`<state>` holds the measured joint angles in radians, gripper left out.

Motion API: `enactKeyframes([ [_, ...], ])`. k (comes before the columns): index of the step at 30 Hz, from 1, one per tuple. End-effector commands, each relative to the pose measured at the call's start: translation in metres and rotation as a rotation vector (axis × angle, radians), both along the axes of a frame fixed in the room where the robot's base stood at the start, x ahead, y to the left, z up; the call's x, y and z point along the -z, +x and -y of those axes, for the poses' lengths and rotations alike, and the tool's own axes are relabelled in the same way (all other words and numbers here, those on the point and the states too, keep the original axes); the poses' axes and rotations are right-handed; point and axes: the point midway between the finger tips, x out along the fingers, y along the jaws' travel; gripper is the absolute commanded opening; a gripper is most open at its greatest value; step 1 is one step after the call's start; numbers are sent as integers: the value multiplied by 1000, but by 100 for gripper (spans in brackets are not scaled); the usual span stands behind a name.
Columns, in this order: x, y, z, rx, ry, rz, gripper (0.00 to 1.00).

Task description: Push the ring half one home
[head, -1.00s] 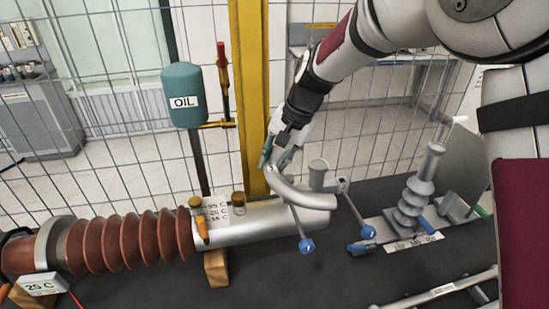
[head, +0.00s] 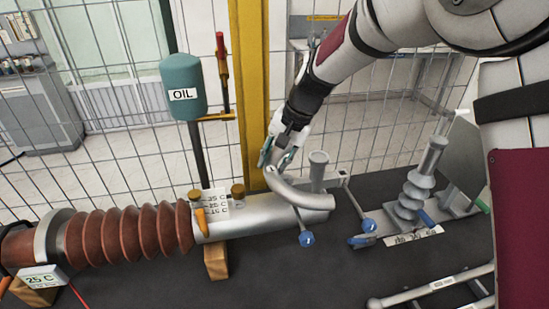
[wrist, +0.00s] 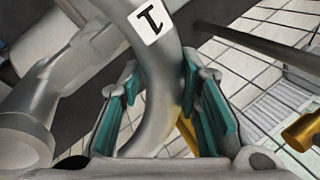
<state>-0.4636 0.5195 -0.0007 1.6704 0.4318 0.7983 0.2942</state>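Ring half one (head: 300,196) is a curved grey tube piece. It lies along the top of the silver cylinder (head: 255,222) at its right end, and it bears a "1" label in the wrist view (wrist: 150,60). My gripper (head: 275,160) is at the ring half's upper left end. In the wrist view the teal finger pads (wrist: 160,105) lie on both sides of the curved tube, close against it. Whether the ring half is fully seated cannot be told; its underside is hidden.
An upright grey stub (head: 318,170) and blue-knobbed rods (head: 306,239) stand close to the ring half. A ribbed grey insulator (head: 413,195) stands to the right. A yellow post (head: 253,90), an oil tank (head: 183,90) and a wire fence are behind. Brown ribbed bushing (head: 130,235) extends left.

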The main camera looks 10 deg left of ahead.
Motion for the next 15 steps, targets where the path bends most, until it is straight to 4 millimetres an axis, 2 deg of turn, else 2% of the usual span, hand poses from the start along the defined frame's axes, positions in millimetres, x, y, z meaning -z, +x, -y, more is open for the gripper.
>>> enactKeyframes([
  [2, -1, 0, 0, 0, 0, 1, 50],
  [11, -1, 0, 0, 0, 0, 0, 50],
  [15, -10, 0, 3, 1, 2, 3, 50],
])
